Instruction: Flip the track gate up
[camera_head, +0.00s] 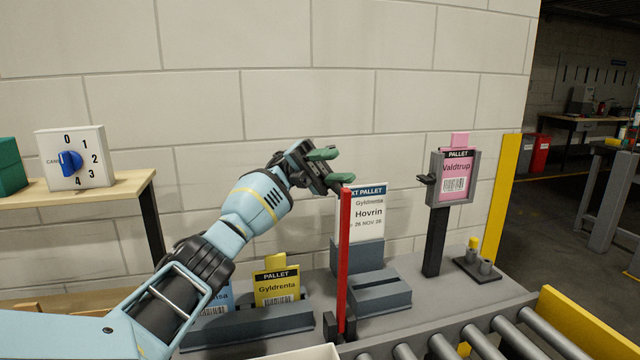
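A thin red bar (344,255), which looks like the track gate, stands upright from a dark bracket (338,325) beside the roller track (435,345). My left gripper (331,166) has green fingertips. They are spread apart with nothing seen between them. The lower fingertip is at the top end of the red bar in the picture; I cannot tell whether they touch. My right gripper is not in view.
A white "Next pallet" card (369,215) stands in a grey holder behind the bar. A yellow pallet card (277,287) sits in a rack at left. A pink card (456,178) is on a post at right. A dial box (76,157) stands on a shelf.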

